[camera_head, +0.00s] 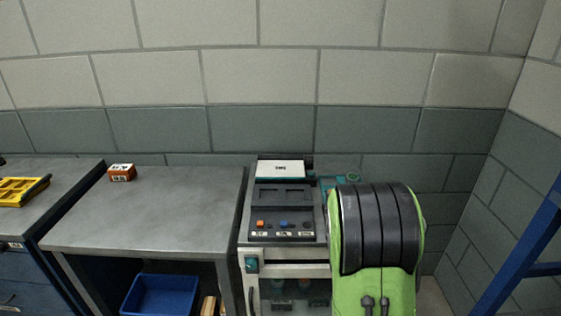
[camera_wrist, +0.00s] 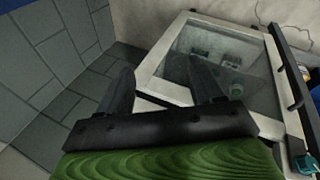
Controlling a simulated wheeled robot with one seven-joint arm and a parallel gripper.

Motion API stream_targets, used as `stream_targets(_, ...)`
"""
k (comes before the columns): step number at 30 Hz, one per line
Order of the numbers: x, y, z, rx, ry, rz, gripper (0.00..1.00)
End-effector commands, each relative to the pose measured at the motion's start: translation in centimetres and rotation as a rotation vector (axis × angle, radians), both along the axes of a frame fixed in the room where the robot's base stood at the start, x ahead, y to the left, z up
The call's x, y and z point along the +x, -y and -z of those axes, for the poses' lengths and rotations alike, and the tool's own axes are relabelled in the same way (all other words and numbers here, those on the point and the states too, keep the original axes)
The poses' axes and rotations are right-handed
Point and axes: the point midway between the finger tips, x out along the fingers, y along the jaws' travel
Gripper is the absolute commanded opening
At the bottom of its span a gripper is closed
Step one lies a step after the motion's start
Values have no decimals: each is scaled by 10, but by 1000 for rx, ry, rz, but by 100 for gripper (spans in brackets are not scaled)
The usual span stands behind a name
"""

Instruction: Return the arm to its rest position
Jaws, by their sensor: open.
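My arm, green and black, rises at the right of the head view in front of the right part of a machine cabinet (camera_head: 290,255). My gripper is hidden behind it there. In the wrist view my gripper (camera_wrist: 165,80) shows two dark fingers spread apart with nothing between them. The fingers point toward the cabinet's white-framed glass door (camera_wrist: 215,60) and the grey block wall. Dim objects show behind the glass. I cannot tell the exact gap between the fingertips and the door.
A grey workbench (camera_head: 150,215) stands left of the cabinet, with a small orange-brown box (camera_head: 122,172) on it and a blue bin (camera_head: 160,295) below. A yellow tray (camera_head: 20,191) lies on the far-left bench. A blue frame (camera_head: 525,255) stands at the right edge.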

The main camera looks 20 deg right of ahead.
Motion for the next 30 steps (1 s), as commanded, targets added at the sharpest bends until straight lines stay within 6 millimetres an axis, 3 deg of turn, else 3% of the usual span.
stream_targets(1, 9, -23, -38, 41, 71, -3, 66)
stream_targets(5, 9, -87, -111, 165, 202, -23, 66)
stream_targets(8, -6, -134, -163, 251, 279, -62, 66)
stream_targets(12, -48, -189, -220, 339, 352, -135, 66)
stream_targets(15, -77, -212, -242, 370, 378, -176, 66)
stream_targets(19, -98, -224, -250, 384, 386, -199, 66)
stream_targets(30, -99, -225, -249, 385, 386, -200, 66)
